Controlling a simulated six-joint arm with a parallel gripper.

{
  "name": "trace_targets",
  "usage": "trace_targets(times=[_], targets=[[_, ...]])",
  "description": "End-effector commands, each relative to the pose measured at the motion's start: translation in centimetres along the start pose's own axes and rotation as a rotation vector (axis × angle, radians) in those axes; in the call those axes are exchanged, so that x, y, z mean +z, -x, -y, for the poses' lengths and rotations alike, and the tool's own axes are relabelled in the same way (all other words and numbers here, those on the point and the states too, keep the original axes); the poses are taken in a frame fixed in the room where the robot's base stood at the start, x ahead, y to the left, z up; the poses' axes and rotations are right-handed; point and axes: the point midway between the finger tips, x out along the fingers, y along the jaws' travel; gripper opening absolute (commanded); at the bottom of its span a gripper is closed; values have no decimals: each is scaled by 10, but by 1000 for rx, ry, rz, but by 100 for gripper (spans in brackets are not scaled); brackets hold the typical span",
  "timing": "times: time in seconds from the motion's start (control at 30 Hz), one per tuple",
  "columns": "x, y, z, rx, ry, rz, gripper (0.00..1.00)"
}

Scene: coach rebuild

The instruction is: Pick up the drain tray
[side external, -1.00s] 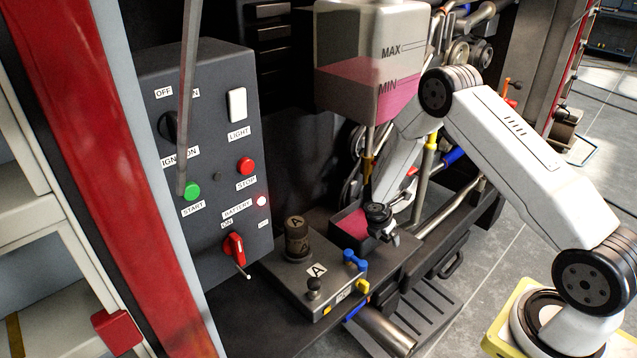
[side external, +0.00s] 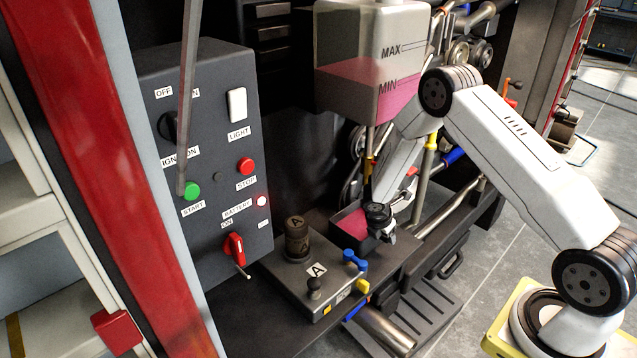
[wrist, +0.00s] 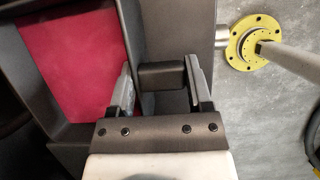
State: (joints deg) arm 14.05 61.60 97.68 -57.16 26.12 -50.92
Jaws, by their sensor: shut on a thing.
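The drain tray (side external: 347,244) is a dark open box with pinkish-red liquid in it. It stands on the dark ledge below the pink-filled tank in the side external view. In the wrist view its dark wall (wrist: 72,134) and flat red liquid fill the left side. My gripper (side external: 387,236) is at the tray's right side. In the wrist view its two grey fingers (wrist: 160,76) stand either side of a dark block-shaped handle on the tray's wall, and they are shut on it. The tray looks level. Whether its underside touches the ledge is hidden.
The tank (side external: 372,75) with MAX and MIN marks hangs above, its spout close over the tray. A black box with knobs (side external: 318,285) sits to the left, beside the switch panel (side external: 205,150). Pipes lie behind and right. Open floor (side external: 480,270) is at the right.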

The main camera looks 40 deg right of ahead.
Motion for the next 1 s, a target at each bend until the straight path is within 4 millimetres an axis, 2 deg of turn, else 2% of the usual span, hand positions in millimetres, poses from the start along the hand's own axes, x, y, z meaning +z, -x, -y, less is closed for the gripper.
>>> trace_targets(times=[0.27,0.5,1.0], targets=[[5,10,-2,6,-4,2,0],[14,30,-2,5,-3,3,0],[20,83,40,5,-2,2,0]])
